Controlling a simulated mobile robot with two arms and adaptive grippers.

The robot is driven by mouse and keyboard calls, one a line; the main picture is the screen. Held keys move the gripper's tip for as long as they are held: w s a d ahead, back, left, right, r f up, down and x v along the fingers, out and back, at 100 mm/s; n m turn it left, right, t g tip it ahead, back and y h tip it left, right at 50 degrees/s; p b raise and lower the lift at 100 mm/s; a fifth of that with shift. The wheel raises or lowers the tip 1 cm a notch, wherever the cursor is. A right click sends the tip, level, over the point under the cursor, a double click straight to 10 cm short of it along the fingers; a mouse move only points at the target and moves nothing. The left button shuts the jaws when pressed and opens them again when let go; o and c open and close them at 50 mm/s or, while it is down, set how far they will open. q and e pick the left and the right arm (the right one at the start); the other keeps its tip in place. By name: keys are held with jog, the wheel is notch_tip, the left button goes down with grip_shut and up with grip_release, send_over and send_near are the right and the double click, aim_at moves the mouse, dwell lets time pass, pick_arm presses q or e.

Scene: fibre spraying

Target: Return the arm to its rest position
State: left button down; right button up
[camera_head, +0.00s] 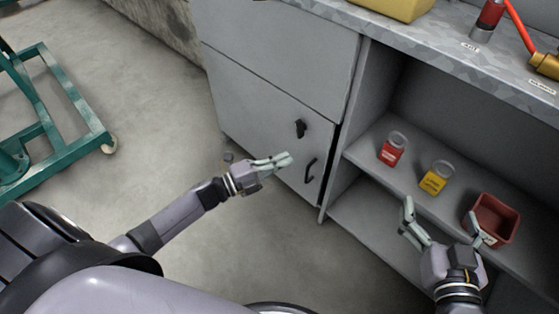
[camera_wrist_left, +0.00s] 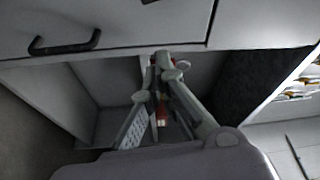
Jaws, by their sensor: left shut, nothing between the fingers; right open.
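My left gripper (camera_head: 272,163) is shut and empty, held out in front of the grey cabinet door (camera_head: 262,116). In the left wrist view its fingers (camera_wrist_left: 160,62) meet at their tips. My right gripper (camera_head: 442,222) is open, with its fingers spread, in front of the open shelf of the cabinet. Its right finger overlaps the red bin (camera_head: 498,212) in the picture; I cannot tell whether they touch.
A red padlock-like item (camera_head: 391,154) and a yellow one (camera_head: 434,182) stand on the shelf (camera_head: 368,148). A dark handle (camera_head: 311,170) sticks out of the door. A green wheeled frame (camera_head: 75,158) stands at the left. The floor between is clear.

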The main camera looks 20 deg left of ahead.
pick_arm(q)
jog(key=shift+s+a, duration=0.35)
jog(key=shift+s, duration=0.05)
pick_arm(e)
jog(key=shift+f, duration=0.4)
